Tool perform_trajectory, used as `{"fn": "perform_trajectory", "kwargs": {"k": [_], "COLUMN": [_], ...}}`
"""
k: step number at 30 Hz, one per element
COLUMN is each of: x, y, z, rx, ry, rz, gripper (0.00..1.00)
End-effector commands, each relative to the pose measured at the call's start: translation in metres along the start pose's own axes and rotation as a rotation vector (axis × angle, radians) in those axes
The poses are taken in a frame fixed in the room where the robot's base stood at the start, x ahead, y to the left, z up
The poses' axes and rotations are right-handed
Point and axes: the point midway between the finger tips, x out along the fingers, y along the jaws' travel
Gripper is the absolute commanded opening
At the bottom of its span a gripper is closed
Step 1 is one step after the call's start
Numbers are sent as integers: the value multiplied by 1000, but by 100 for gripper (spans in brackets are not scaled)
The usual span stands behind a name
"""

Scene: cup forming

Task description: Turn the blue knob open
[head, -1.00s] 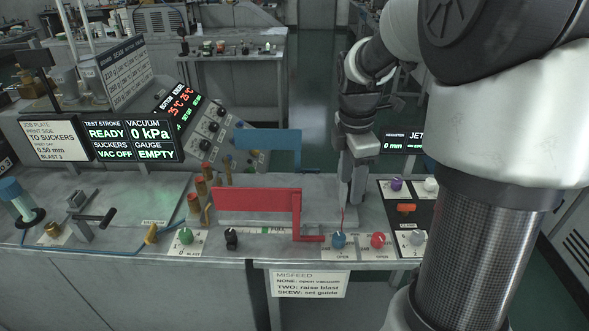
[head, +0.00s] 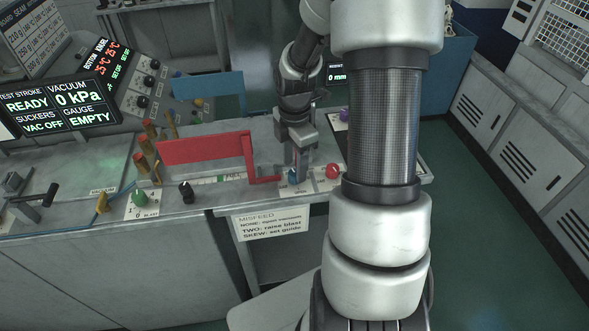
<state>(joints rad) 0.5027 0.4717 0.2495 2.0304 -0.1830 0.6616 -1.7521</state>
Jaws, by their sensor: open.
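The blue knob (head: 293,177) sits on a white label plate at the front edge of the bench. My gripper (head: 297,174) points down at it, with its fingers at the knob and partly hiding it. The jaws are open. I cannot tell whether the fingers touch the knob. The position of the knob's pointer is hidden.
A red knob (head: 332,171) stands close to the right of the blue one. A red bracket (head: 205,149) rises just left of my gripper. A black knob (head: 186,191) and a green knob (head: 139,197) lie further left along the front. A blue panel (head: 208,95) stands behind.

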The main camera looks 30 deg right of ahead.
Motion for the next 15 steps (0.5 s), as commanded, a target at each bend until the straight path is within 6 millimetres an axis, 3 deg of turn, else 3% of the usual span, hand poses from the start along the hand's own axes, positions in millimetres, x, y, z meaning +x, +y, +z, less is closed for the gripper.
{"fn": "perform_trajectory", "kwargs": {"k": [6, 15], "x": [22, 25], "y": [0, 0], "z": [0, 0], "rx": [-1, 0], "ry": [0, -1], "rz": [0, 1], "gripper": [46, 46]}}
